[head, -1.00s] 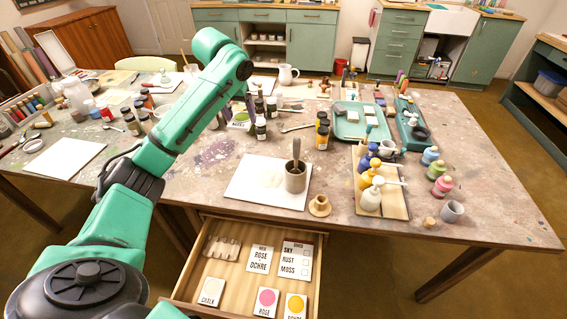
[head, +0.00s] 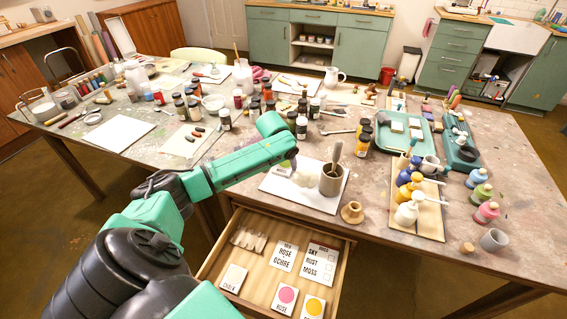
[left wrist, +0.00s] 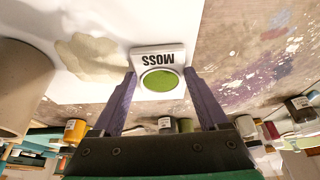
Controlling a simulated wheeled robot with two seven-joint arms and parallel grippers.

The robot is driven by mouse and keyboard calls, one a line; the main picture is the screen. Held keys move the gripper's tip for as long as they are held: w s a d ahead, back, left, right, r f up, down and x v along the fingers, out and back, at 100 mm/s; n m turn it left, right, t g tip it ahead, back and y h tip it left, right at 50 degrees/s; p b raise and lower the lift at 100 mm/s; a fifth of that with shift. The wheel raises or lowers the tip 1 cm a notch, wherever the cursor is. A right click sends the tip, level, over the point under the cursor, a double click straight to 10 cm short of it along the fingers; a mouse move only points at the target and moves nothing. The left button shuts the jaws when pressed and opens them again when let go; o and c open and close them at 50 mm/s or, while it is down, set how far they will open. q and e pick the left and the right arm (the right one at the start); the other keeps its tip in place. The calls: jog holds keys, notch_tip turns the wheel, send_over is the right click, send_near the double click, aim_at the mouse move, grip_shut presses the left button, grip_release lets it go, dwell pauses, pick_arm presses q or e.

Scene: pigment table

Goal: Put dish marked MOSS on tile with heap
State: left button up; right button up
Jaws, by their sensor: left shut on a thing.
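The square white dish marked MOSS (left wrist: 158,68), with a round green fill, shows in the left wrist view between the two purple fingers of my left gripper (left wrist: 160,82). The fingers are shut on it. In the head view my left gripper (head: 288,160) is over the back left part of the white tile (head: 318,203), and the arm hides most of the dish. A pale heap (head: 303,177) lies on the tile and also shows in the left wrist view (left wrist: 90,58). I cannot tell whether the dish touches the tile. My right gripper is out of view.
A grey mortar with a pestle (head: 331,182) stands on the tile's right part, close to the heap. Several dark bottles stand behind. A wooden stand (head: 352,213) is right of the tile. An open drawer (head: 262,290) below holds cards and dishes.

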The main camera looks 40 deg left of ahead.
pick_arm(q)
jog(key=o, duration=1.3)
jog(key=shift+o, duration=0.2)
jog(key=v, duration=1.2)
